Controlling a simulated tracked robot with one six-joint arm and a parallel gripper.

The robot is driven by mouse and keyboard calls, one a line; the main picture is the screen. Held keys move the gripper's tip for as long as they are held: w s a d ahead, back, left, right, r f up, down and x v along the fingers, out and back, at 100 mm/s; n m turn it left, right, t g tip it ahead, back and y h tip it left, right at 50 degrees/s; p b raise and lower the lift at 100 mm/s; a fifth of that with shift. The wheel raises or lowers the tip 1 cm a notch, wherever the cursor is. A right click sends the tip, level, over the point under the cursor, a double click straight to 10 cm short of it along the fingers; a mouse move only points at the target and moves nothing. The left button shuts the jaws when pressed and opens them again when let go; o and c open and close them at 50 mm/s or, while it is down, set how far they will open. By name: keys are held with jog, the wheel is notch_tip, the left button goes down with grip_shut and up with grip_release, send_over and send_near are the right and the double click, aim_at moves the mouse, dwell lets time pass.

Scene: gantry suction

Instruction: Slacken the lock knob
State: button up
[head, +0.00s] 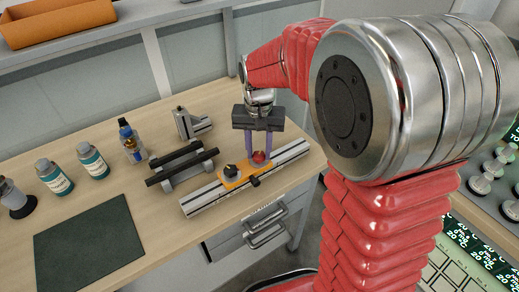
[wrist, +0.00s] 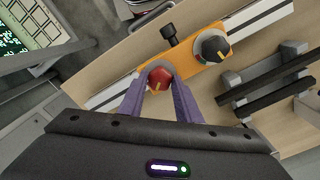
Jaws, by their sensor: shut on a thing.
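The red knob (wrist: 160,77) with a yellow mark sits on an orange carriage (wrist: 182,64). It also shows in the head view (head: 259,157), partly hidden by a finger. The carriage rides on a silver rail (head: 204,197). A black knob (wrist: 214,47) with a pale pointer stands on the carriage's other end. A black side screw (wrist: 169,34) sticks out of the carriage's edge. Which of these is the lock knob is not labelled. My gripper (wrist: 160,84), with purple fingers, is shut on the red knob from above; it also shows in the head view (head: 259,150).
Black bars on a grey stand (head: 182,168) and a metal bracket (head: 190,123) are behind the rail. Several bottles (head: 93,160) stand left, behind a dark green mat (head: 88,241). Drawers (head: 262,226) lie below the bench's front edge.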

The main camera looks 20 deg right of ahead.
aim_at(259, 154)
jog(key=shift+n, duration=3.1)
jog(key=o, duration=1.1)
jog(key=shift+c, duration=0.2)
jog(key=shift+r, duration=0.15)
notch_tip(259, 154, up, 14)
jog(key=shift+f, duration=0.25)
